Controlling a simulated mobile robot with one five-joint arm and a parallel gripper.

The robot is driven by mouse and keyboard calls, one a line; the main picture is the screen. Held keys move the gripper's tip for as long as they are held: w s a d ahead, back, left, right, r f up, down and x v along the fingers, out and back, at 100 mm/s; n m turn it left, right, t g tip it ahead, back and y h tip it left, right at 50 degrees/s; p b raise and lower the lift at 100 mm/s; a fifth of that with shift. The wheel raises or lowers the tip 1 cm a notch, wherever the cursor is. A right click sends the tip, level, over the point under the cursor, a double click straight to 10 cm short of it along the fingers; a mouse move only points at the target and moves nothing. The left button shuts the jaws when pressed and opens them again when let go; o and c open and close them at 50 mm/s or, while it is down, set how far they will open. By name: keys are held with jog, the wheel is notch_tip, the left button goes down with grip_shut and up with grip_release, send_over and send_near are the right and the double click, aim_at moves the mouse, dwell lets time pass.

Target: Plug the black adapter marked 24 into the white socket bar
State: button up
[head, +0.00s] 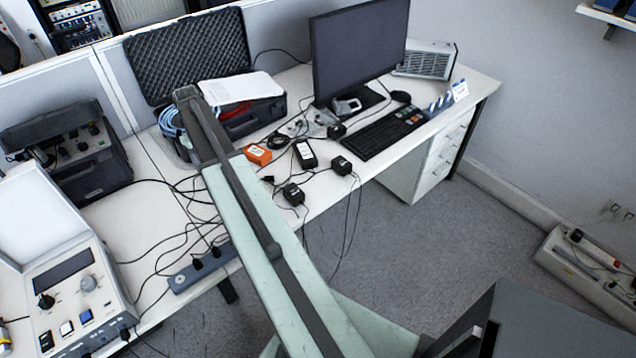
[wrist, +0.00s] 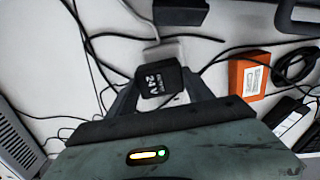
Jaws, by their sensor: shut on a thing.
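The black adapter (wrist: 153,84) shows the print 24V on its face in the wrist view. My gripper (wrist: 161,90) is shut on it, with one finger on each side. In the head view my arm crosses the desk, and the gripper and held adapter cannot be made out. A pale grey piece (head: 318,120) lies among cables in front of the monitor.
An orange box (wrist: 248,77) and a coiled black cable (wrist: 296,66) lie to the right. Other black adapters (head: 293,194) sit near the desk's front edge. The monitor (head: 358,50), keyboard (head: 384,131) and open case (head: 190,57) stand around. Loose cables cross the desk.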

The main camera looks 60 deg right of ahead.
jog(key=shift+f, duration=0.1)
jog(key=o, duration=1.4)
jog(key=shift+r+p, duration=2.45)
jog(key=shift+r, duration=0.1)
notch_tip(320, 180, up, 8)
jog(key=p, duration=0.7)
jog(key=shift+f+p, duration=0.1)
jog(key=shift+p, duration=0.3)
